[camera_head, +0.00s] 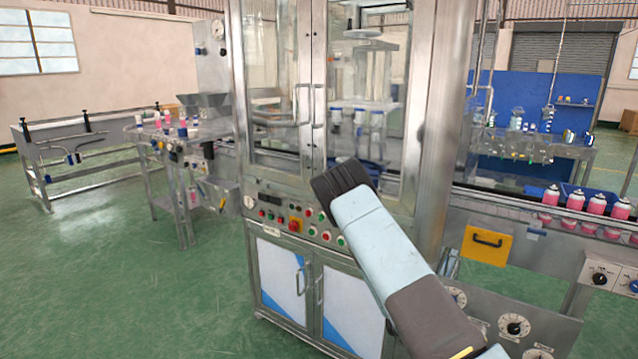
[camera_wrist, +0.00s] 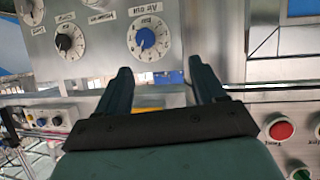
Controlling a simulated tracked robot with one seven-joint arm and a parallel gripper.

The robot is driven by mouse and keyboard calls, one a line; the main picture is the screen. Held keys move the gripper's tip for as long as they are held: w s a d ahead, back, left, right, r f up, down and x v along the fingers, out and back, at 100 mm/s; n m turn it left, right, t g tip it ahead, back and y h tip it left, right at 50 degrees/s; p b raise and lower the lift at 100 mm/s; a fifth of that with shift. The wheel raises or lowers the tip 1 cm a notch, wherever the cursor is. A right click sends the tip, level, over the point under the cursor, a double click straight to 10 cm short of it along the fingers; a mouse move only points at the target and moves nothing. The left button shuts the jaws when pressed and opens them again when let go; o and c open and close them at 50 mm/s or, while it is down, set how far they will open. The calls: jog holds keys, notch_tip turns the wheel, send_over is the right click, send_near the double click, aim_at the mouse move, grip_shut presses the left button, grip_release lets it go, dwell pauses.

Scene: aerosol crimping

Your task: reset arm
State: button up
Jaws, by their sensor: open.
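My gripper (camera_wrist: 160,88) shows in the wrist view with its two dark fingers apart and nothing between them. It faces a metal panel with dials, and a blue-knobbed dial (camera_wrist: 146,38) lies just beyond the fingertips. In the head view my arm reaches up in front of the steel crimping machine (camera_head: 437,130). My gripper cannot be made out in the head view.
The machine's control panel (camera_head: 270,205) with coloured buttons is close behind my arm. Pink aerosol cans (camera_head: 573,201) stand in a row on the conveyor at right. Green floor (camera_head: 110,270) is clear at left.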

jog(key=s+a+r+n+g+y, duration=0.1)
jog(key=s+a+r+y, duration=0.25)
jog(key=r, duration=0.75)
jog(key=s+a+r+g+y, duration=0.1)
jog(key=s+a+r+y, duration=0.3)
jog(key=r, duration=0.7)
jog(key=s+a+r+n+g+y, duration=0.15)
jog(key=a+r, duration=0.35)
jog(key=r, duration=0.5)
jog(key=s+r+n, duration=0.1)
jog(key=s+r, duration=0.4)
jog(key=s, duration=0.4)
jog(key=s+r+n, duration=0.2)
jog(key=s+r, duration=0.4)
jog(key=s, duration=0.4)
jog(key=s+r+n, duration=0.2)
jog(key=s+r, duration=0.3)
jog(key=s, duration=0.4)
jog(key=shift+s+r, duration=0.15)
jog(key=shift+r, duration=0.1)
jog(key=shift+a+g, duration=0.1)
jog(key=shift+g, duration=0.15)
